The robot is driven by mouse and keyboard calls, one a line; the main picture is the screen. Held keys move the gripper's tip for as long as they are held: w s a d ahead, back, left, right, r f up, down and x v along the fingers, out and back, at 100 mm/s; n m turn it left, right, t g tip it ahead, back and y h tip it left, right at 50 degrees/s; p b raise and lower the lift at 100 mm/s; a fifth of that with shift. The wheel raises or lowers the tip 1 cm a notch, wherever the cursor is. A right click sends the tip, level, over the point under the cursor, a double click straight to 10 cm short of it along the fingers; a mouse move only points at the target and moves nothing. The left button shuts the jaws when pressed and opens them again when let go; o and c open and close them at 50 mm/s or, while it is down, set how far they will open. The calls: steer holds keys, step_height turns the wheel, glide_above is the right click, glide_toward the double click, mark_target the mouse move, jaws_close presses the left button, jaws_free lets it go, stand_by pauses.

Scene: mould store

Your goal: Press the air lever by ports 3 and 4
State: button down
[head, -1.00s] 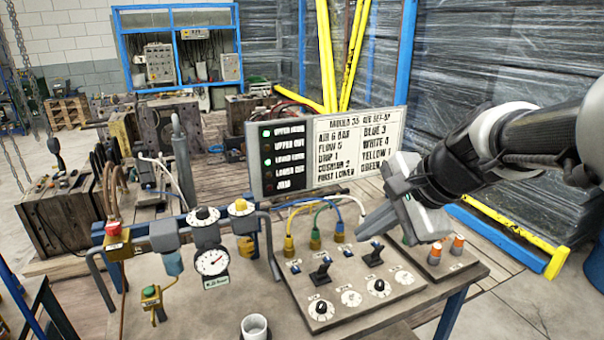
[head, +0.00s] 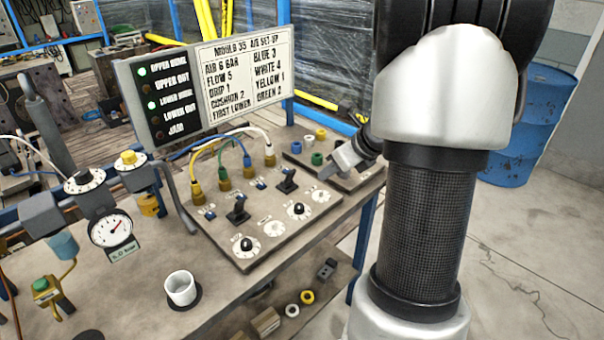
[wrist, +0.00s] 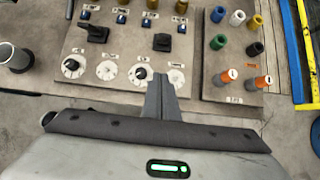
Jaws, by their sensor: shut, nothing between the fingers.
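The grey valve panel (head: 262,236) carries two black levers. The right lever (head: 287,183) stands below the ports with the blue and white hoses; it also shows in the wrist view (wrist: 162,42). The left lever (head: 238,211) is below the yellow and green hoses; it also shows in the wrist view (wrist: 97,33). My gripper (head: 328,171) is shut and empty, to the right of the right lever in the head view. In the wrist view its fingers (wrist: 166,78) overlap the dial row, just below the right lever. I see no contact; their height is unclear.
A small board (wrist: 225,75) with coloured plugs and orange-topped posts lies right of the panel. A sign (head: 210,85) behind lists blue 3, white 4, yellow 1, green 2. A pressure gauge (head: 111,229) and white cup (head: 181,288) are to the left.

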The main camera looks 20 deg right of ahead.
mark_target(289, 178)
steer(key=b+x, duration=0.2)
steer(key=x, duration=0.8)
steer(key=shift+a+f, duration=0.1)
steer(key=shift+f, duration=0.2)
steer(key=shift+w+a+r+p, duration=0.2)
steer(key=shift+w+r, duration=0.25)
steer(key=shift+w, duration=0.15)
steer(key=shift+w+a+r+p, duration=0.15)
steer(key=shift+w+a+r, duration=0.05)
steer(key=shift+w+r, duration=0.35)
steer(key=shift+w+a+r, duration=0.15)
steer(key=shift+w, duration=0.4)
steer(key=shift+r+p, duration=0.15)
steer(key=shift+p, duration=0.2)
